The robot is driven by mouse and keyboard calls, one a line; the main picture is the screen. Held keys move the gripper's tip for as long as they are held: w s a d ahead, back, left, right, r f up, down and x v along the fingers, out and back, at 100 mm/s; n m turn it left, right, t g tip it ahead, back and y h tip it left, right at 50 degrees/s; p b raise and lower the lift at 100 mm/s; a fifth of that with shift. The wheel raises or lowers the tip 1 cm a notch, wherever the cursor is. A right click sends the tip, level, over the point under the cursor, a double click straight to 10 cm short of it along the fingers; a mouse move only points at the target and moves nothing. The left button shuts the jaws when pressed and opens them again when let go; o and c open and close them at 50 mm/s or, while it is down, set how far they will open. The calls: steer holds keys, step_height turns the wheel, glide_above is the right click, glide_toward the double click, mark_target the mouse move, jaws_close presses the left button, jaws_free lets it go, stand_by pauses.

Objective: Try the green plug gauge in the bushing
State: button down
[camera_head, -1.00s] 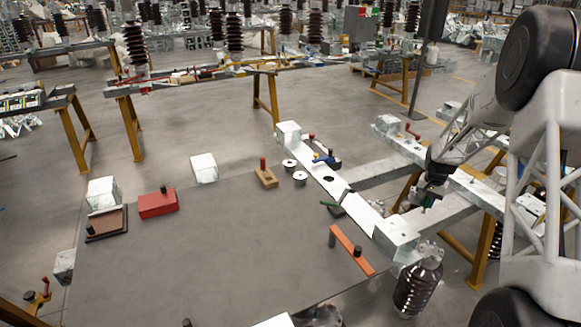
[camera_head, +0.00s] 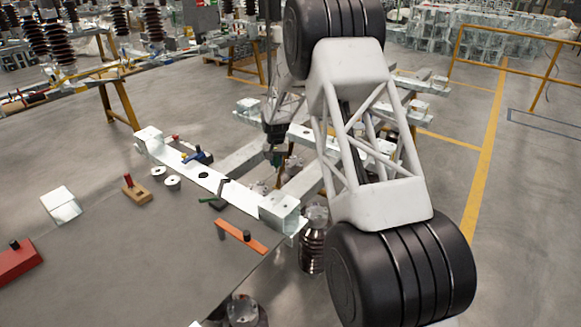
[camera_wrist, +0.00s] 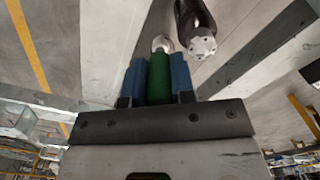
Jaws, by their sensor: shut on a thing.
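My gripper (camera_wrist: 160,85) is shut on the green plug gauge (camera_wrist: 159,80), which sits between two blue fingers in the wrist view. A silvery round end shows beyond the green part. In the head view my gripper (camera_head: 275,157) hangs over the frame beams, behind the white bar's near end block, clear of the bar. Two silvery ring-shaped pieces (camera_head: 172,182) lie beside the white bar (camera_head: 225,190), which has a dark round hole (camera_head: 203,174). I cannot tell which of these is the bushing. The gauge's tip is too small to read in the head view.
A wooden block with a red handle (camera_head: 133,188), a blue tool (camera_head: 198,157), a green-handled piece (camera_head: 212,200) and an orange bar with dark posts (camera_head: 243,237) lie around the white bar. A brown insulator (camera_head: 312,248) stands near the end block. The grey tabletop (camera_head: 130,265) is largely clear.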

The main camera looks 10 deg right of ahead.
steer(key=w+a+r+n, duration=0.2)
steer(key=w+a, duration=0.2)
steer(key=a, duration=0.7)
steer(key=w+a+r+n, duration=0.2)
steer(key=w+a, duration=0.1)
steer(key=a, duration=0.9)
steer(key=n, duration=0.4)
glide_toward(160, 174)
steer(key=shift+w+a+r, duration=0.35)
steer(key=shift+w+r, duration=0.2)
steer(key=shift+w, duration=0.05)
steer(key=shift+w+a+r, duration=0.3)
steer(key=shift+w+r, duration=0.25)
steer(key=shift+w, duration=0.05)
steer(key=shift+f, duration=2.55)
steer(key=shift+d+f, duration=0.1)
steer(key=shift+f, duration=1.15)
steer(key=shift+r, duration=0.15)
